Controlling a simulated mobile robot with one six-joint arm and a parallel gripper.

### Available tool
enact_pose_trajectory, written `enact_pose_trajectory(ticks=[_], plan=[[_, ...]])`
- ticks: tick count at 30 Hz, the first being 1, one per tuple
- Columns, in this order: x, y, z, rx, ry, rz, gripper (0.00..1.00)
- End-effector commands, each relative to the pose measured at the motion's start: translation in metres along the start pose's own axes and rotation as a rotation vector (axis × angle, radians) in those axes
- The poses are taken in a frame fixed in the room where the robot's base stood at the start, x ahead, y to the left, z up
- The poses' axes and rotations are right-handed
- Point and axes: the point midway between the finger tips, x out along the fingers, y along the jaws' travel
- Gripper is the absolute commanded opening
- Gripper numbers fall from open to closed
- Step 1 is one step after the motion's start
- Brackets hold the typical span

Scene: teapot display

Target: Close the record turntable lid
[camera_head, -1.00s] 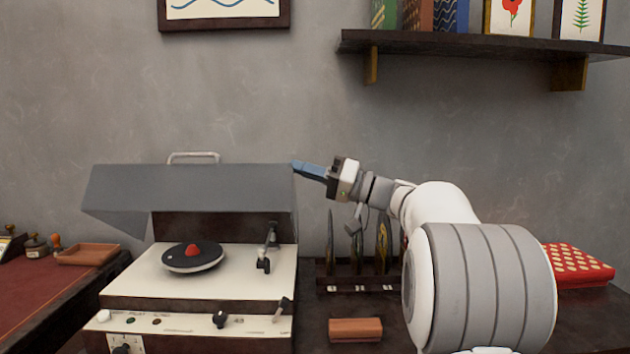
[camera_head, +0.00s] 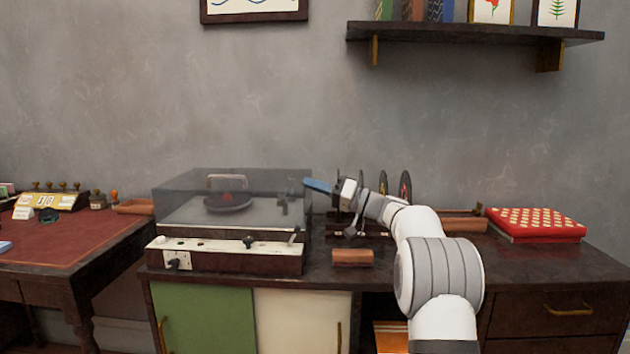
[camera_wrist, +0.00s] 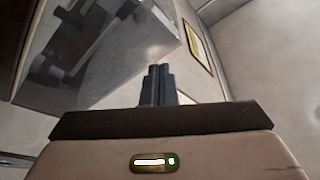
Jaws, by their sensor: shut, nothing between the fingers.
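The record turntable (camera_head: 225,256) stands on the cabinet left of my arm. Its smoky see-through lid (camera_head: 190,213) is down over the deck, with the record and tonearm showing through it. I cannot tell whether its rim sits flush all round. A light handle (camera_head: 227,177) shows at the lid. My gripper (camera_head: 309,184) is shut and empty, its blue fingers pointing left at the lid's upper right edge. I cannot tell whether they touch. In the wrist view the shut fingers (camera_wrist: 158,75) stand beside the see-through lid (camera_wrist: 105,55), which fills the upper left.
A brown block (camera_head: 352,257) lies on the cabinet right of the turntable, with a rack of records (camera_head: 384,190) behind it. A red dotted box (camera_head: 536,223) sits to the right. A desk (camera_head: 60,250) stands at left. A shelf (camera_head: 470,34) hangs above.

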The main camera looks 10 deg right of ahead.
Motion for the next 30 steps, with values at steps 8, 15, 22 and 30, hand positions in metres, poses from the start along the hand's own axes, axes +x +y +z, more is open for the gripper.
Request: enact_pose_trajectory(ticks=[8,15,22,30], plan=[[0.003,0.012,0.007,0.006,-0.009,-0.001,0.00],[0.003,0.014,0.010,0.013,-0.012,-0.001,0.00],[-0.003,0.017,0.011,0.014,-0.012,-0.003,0.00],[-0.045,0.027,0.004,0.007,-0.005,-0.005,0.00]])
